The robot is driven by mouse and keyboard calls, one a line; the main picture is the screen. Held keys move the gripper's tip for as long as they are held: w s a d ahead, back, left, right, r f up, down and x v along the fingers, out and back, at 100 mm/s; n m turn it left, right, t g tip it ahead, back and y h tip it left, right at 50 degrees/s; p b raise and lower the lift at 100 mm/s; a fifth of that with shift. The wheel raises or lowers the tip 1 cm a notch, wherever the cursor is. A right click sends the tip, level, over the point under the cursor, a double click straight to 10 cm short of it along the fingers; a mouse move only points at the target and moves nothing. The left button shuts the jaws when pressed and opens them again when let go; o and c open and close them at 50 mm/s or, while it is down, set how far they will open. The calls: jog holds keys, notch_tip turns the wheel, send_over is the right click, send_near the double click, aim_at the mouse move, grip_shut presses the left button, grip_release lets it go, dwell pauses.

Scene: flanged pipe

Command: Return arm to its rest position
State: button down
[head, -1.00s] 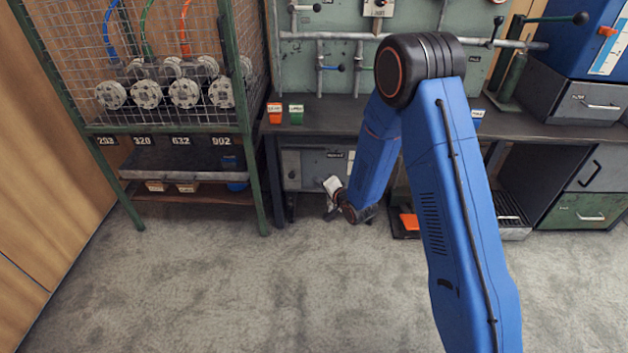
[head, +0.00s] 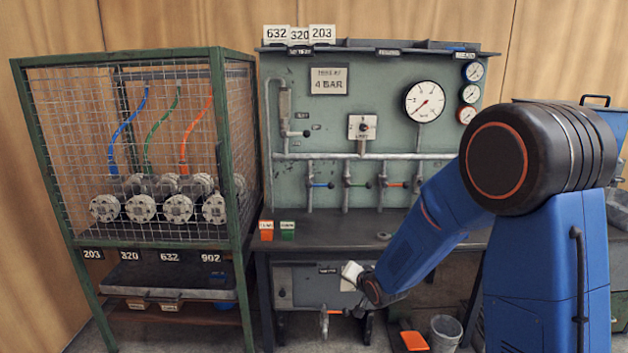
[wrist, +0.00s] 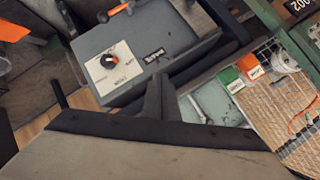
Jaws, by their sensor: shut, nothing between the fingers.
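My gripper (wrist: 160,97) is shut in the wrist view, its two dark fingers together with nothing between them. Its tips lie in front of the lower edge of a grey box with a round knob (wrist: 109,61). In the head view my blue arm (head: 430,232) reaches down and left from its black joint, its far end in front of the bench. The fingertips are hard to make out there.
The workbench (head: 345,228) carries a green panel with gauges and valves (head: 345,110). A mesh cage (head: 235,75) with flanged pipes stands at the left. A grey bucket (head: 445,332) and an orange item (head: 413,341) are below the bench.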

jog(key=s+d+r+n+g+h, duration=0.1)
jog(key=s+d+r+h, duration=0.1)
jog(key=s+d+r, duration=0.6)
jog(key=s+d+r+n+g+h, duration=0.1)
jog(key=s+d+r+n+g, duration=0.1)
jog(key=s+d+r, duration=0.6)
jog(key=s+d+n+g+h, duration=0.1)
jog(key=s+d+n+g, duration=0.1)
jog(key=s, duration=2.6)
jog(key=shift+d+r+g, duration=0.15)
jog(key=shift+d+g, duration=0.1)
jog(key=shift+g, duration=0.35)
